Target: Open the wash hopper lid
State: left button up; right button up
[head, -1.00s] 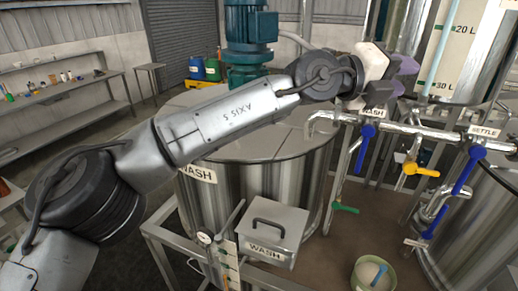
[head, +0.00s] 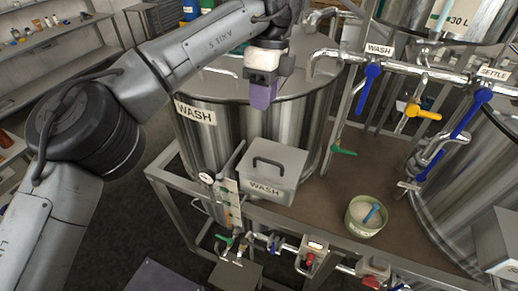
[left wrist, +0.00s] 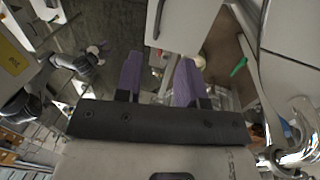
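The wash hopper is a grey metal box (head: 266,188) with a WASH label on its front, standing on the bench before the wash tank (head: 245,125). Its flat lid (head: 290,160) lies shut on top, with a dark bar handle (head: 268,162). My left gripper (head: 263,98) hangs fingers down above and behind the hopper, apart from the lid. In the left wrist view its two purple fingers (left wrist: 158,80) stand apart with nothing between them. A pale panel is cut off at the top of that view; I cannot tell whether it is the hopper.
Pipes with blue valve handles (head: 369,88) and a yellow one (head: 423,112) run at the right. A green bucket with a scoop (head: 364,215) stands right of the hopper. The bench between hopper and bucket is clear.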

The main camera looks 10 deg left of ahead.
pick_arm(q)
jog(key=p, duration=0.3)
send_over(259, 151)
jog(key=s+d, duration=0.1)
jog(key=s, duration=0.4)
notch_tip(259, 151, down, 13)
jog(key=shift+f, duration=0.2)
jog(key=shift+b, duration=0.3)
jog(key=shift+c, duration=0.4)
grip_shut()
